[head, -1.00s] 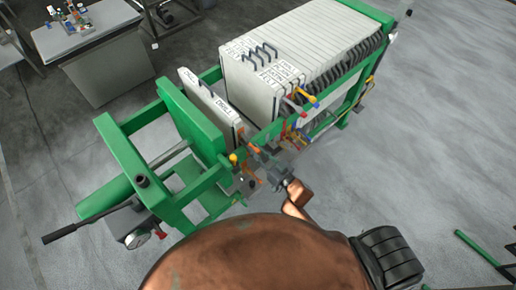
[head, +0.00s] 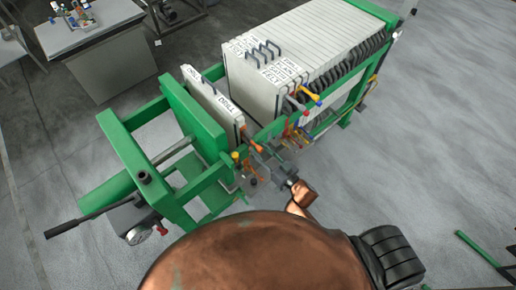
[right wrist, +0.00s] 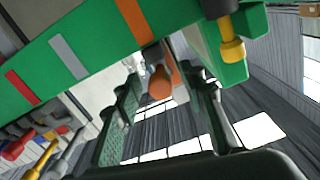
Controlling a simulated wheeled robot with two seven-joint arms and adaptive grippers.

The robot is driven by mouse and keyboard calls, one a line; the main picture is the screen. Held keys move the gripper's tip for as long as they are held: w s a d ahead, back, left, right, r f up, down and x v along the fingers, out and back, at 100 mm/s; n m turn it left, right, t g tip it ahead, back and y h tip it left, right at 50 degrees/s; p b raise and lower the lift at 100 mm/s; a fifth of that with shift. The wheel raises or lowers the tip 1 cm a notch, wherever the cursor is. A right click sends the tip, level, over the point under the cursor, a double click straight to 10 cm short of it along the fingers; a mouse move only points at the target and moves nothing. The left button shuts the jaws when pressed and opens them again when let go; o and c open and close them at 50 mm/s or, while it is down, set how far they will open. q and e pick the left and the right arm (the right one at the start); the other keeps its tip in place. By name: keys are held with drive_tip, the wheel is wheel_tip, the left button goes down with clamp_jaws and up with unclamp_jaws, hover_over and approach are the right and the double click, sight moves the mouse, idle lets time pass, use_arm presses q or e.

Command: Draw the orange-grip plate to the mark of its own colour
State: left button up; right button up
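The orange-grip plate is a pale plate (head: 212,97) standing upright, apart from the main pack, beside the green pressing plate at the left. Its orange grip (head: 258,149) sticks out over the near rail. In the right wrist view the orange grip (right wrist: 160,84) shows between the fingers. My right gripper (head: 264,163) is at the near rail by this grip, its fingers apart with gaps on both sides. An orange mark (right wrist: 135,20) crosses the green rail in the right wrist view, close to the grip. My left gripper is not in view.
The plate pack (head: 300,50) stands to the right, with yellow, red and other grips along its near side. A yellow grip (right wrist: 232,48) is close to the right finger. Grey (right wrist: 69,57) and red (right wrist: 22,87) marks lie farther along the green rail (right wrist: 95,50).

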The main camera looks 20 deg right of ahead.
drive_tip(key=v, duration=1)
drive_tip(key=shift+s+d, duration=0.15)
drive_tip(key=shift+s, duration=0.15)
drive_tip(key=shift+f, duration=0.15)
